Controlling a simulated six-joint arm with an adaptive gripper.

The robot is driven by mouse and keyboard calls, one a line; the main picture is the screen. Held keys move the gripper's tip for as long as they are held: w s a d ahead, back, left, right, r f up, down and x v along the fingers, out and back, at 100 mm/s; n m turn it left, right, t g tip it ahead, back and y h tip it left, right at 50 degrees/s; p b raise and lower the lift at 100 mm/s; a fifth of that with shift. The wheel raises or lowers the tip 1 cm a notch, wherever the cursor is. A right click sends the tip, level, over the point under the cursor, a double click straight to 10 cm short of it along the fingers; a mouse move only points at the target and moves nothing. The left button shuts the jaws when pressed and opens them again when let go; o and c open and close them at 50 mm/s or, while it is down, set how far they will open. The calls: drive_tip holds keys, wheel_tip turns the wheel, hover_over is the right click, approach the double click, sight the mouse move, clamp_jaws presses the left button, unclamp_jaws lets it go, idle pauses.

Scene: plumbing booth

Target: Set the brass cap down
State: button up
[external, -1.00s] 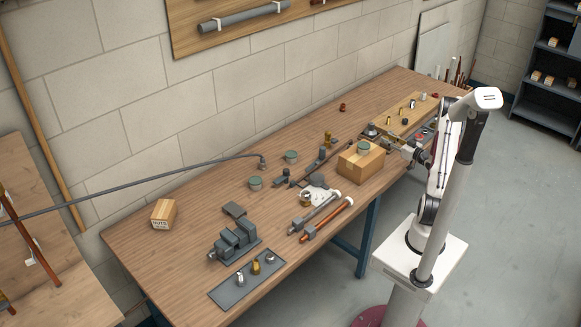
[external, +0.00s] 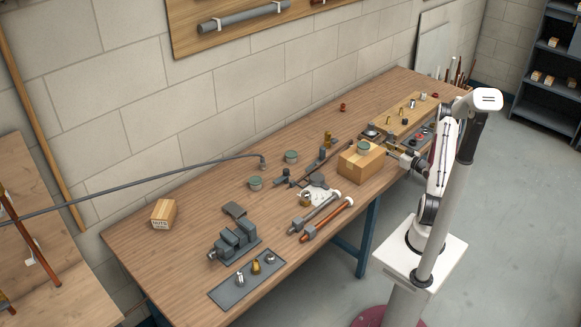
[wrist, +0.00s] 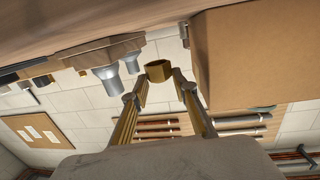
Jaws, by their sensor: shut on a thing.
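In the wrist view, which looks along the bench with the bench top at the upper edge, my gripper (wrist: 159,84) is shut on the brass cap (wrist: 159,71). The cap is a short, brass-coloured ring-like piece between the fingertips. A gap seems to show between it and the bench surface above it in the picture. In the external view my gripper (external: 388,147) is low over the far right part of the bench, just behind the cardboard box. The cap cannot be made out there.
The cardboard box (external: 361,163) stands close beside my gripper, with a green-grey round piece (external: 363,146) on top; the box (wrist: 255,55) fills the wrist view's upper right. A wooden board (external: 408,108) with several small fittings lies beyond. Grey fittings (wrist: 106,75) are near the fingers.

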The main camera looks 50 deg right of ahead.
drive_tip(key=shift+f, duration=0.3)
drive_tip(key=shift+f, duration=2.05)
drive_tip(key=shift+f, duration=0.1)
drive_tip(key=o, duration=1.1)
drive_tip(key=shift+s+a+r, duration=0.15)
drive_tip(key=shift+s+a, duration=0.05)
drive_tip(key=shift+s, duration=1.8)
drive_tip(key=shift+s+a+r, duration=0.1)
drive_tip(key=shift+s+a, duration=0.15)
drive_tip(key=shift+s, duration=1.7)
drive_tip(key=shift+s+a+r, duration=0.15)
drive_tip(key=shift+s+a, duration=0.05)
drive_tip(key=shift+s, duration=1.8)
drive_tip(key=shift+o, duration=0.2)
